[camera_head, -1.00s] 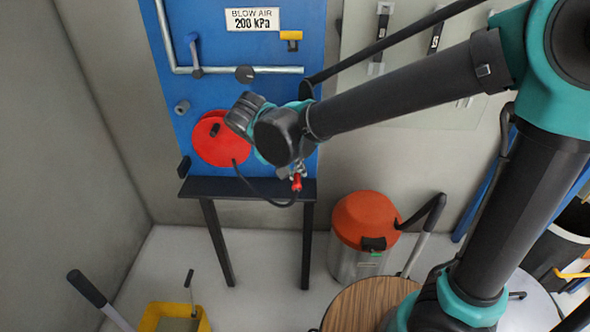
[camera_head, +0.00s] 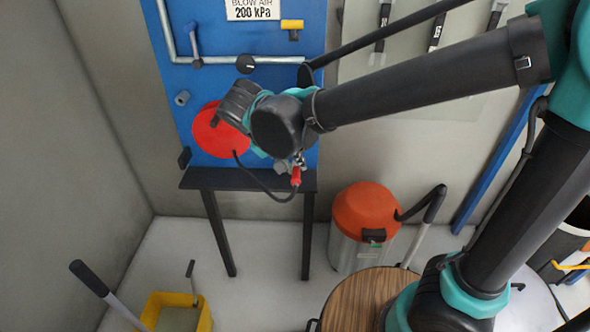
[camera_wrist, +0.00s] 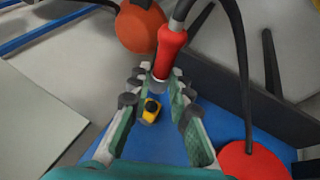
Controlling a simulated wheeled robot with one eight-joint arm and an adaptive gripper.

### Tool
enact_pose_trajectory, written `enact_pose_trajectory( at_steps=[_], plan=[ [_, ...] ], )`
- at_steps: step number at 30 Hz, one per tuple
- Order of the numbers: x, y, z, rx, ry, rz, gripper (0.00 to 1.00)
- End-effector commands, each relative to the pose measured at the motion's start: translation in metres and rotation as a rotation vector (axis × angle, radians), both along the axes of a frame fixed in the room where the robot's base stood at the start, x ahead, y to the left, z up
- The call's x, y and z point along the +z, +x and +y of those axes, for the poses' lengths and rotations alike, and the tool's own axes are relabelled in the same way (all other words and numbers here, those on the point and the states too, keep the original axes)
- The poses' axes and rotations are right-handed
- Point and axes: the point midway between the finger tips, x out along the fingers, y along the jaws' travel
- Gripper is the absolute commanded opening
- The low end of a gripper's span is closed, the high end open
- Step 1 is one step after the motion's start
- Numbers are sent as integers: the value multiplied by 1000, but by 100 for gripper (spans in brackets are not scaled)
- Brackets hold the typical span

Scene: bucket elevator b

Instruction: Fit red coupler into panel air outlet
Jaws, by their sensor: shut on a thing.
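The red coupler (camera_head: 296,177) hangs at the end of a black hose, below my wrist and in front of the blue panel (camera_head: 245,20). In the wrist view the red coupler (camera_wrist: 170,45) points toward my gripper (camera_wrist: 158,85), whose fingertips are shut on its metal end. The hose loops to the red reel (camera_head: 215,135). In the head view my arm hides part of the panel and my fingers barely show. A grey round fitting (camera_head: 182,97) sticks out at the panel's left; I cannot tell whether it is the air outlet.
A dark shelf (camera_head: 235,180) stands under the panel. An orange-topped vacuum (camera_head: 365,215), a wooden round top (camera_head: 365,295) and a yellow bucket (camera_head: 158,300) stand below.

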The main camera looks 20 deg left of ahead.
Motion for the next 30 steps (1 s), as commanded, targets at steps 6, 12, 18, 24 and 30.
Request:
enact_pose_trajectory(
  at_steps=[6,12,18,24,30],
  plan=[
    [60,5,5,0,0,1,0],
    [109,6,3,-1,0,2,0],
    [130,6,0,0,-1,2,0],
    [132,6,0,0,-1,2,0],
    [131,6,0,0,-1,2,0]
  ],
)
